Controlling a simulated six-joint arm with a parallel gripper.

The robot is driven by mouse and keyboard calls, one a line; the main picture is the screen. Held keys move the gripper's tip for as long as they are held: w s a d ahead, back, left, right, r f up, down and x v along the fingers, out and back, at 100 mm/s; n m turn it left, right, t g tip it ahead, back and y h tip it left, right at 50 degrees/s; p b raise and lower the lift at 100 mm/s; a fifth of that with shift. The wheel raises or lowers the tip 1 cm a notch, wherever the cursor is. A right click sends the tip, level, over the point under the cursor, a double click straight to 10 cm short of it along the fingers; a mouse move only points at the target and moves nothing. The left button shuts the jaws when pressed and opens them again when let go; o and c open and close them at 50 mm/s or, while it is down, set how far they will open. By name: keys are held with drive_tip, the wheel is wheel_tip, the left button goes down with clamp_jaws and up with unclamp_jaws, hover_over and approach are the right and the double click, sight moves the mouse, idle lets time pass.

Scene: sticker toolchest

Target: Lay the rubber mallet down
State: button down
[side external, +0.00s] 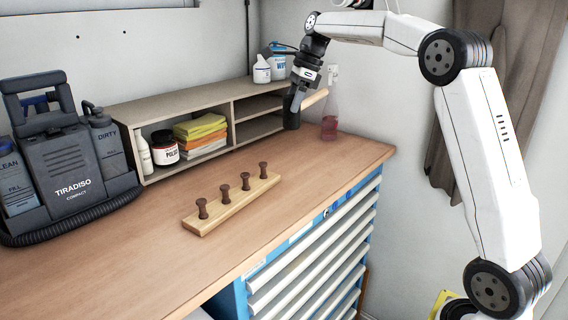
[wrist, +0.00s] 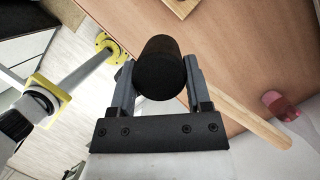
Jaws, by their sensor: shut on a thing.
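The rubber mallet has a black cylindrical head (side external: 291,112) and a pale wooden handle (side external: 316,98). My gripper (side external: 299,90) is shut on the head from above, near the right end of the shelf unit. The head is upright and the handle sticks out sideways to the right. In the wrist view the head (wrist: 160,66) sits between the two fingers (wrist: 160,88), and the handle (wrist: 240,112) runs to the lower right. The head's lower end is close to the wooden worktop (side external: 130,262); I cannot tell whether it touches.
A pink spray bottle (side external: 329,126) stands right of the mallet, close to the handle. The shelf unit (side external: 232,125) with cloths and bottles stands behind. A wooden peg rack (side external: 232,204) lies mid-bench, with a dark machine (side external: 70,165) at left. The front worktop is clear.

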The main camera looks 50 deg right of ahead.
sight(306, 100)
drive_tip(key=d+m, duration=0.1)
drive_tip(key=m, duration=0.1)
drive_tip(key=d+m+h, duration=0.1)
drive_tip(key=m, duration=0.1)
drive_tip(key=d+m+t, duration=0.1)
drive_tip(key=m, duration=0.1)
drive_tip(key=shift+w+d+r+h, duration=0.25)
drive_tip(key=shift+h, duration=0.05)
drive_tip(key=d+m, duration=0.1)
drive_tip(key=m, duration=0.1)
drive_tip(key=d+m+h, duration=0.1)
drive_tip(key=m, duration=0.1)
drive_tip(key=d+m+h, duration=0.1)
drive_tip(key=m, duration=0.1)
drive_tip(key=shift+w+d+r+t, duration=0.1)
drive_tip(key=shift+d+r+t, duration=0.05)
drive_tip(key=shift+d+t, duration=0.15)
drive_tip(key=shift+f, duration=2.45)
drive_tip(key=shift+w, duration=0.1)
drive_tip(key=w+d+f, duration=0.4)
drive_tip(key=w+f, duration=0.5)
drive_tip(key=w, duration=0.3)
drive_tip(key=shift+w+d, duration=0.15)
drive_tip(key=shift+w, duration=0.1)
drive_tip(key=shift+w+f, duration=0.1)
drive_tip(key=shift+f, duration=0.05)
drive_tip(key=shift+s+x, duration=0.2)
drive_tip(key=shift+x, duration=0.7)
drive_tip(key=shift+s+x, duration=0.2)
drive_tip(key=shift+x, duration=0.65)
